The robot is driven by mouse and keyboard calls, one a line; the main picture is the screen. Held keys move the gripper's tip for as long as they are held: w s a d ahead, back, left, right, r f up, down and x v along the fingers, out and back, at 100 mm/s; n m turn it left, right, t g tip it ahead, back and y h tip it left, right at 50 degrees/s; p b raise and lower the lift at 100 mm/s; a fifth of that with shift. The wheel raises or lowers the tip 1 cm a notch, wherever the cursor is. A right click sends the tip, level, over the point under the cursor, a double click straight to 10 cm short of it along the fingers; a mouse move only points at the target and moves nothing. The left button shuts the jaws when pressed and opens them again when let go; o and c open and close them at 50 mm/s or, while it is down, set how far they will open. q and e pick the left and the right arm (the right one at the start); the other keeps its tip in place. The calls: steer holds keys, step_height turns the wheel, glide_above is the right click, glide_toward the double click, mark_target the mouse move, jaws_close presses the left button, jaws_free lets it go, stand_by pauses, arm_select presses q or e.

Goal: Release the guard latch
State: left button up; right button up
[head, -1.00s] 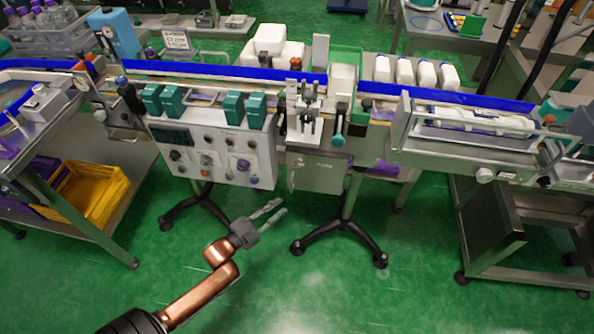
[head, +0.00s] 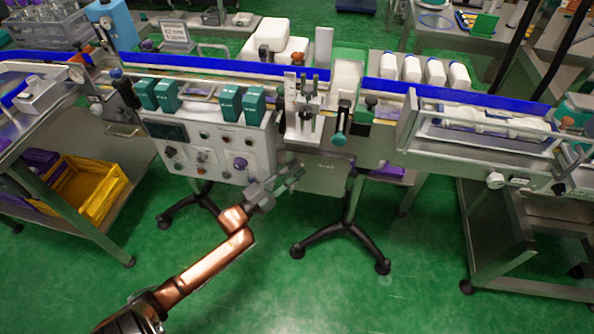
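The sleeve applicator's head stands mid-line, with a metal clamp-like mechanism (head: 309,104) and a dark lever ending in a teal knob (head: 338,139) to its right. I cannot tell for certain which part is the guard latch. My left gripper (head: 294,174) is in front of the machine, below the mechanism and left of the teal knob. Its two fingers are apart, point up and right, and hold nothing visible. They overlap the edge of the grey box (head: 325,178) under the applicator; contact cannot be told. My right gripper is out of view.
A control panel (head: 215,150) with knobs and buttons is just left of the gripper, with teal blocks (head: 230,103) above it. A clear guard frame over white bottles (head: 490,122) is at right. A yellow crate (head: 88,190) sits low left. The green floor in front is open.

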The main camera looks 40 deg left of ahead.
arm_select(q)
steer(key=shift+w+r, duration=0.1)
steer(key=shift+c, duration=0.6)
jaws_close()
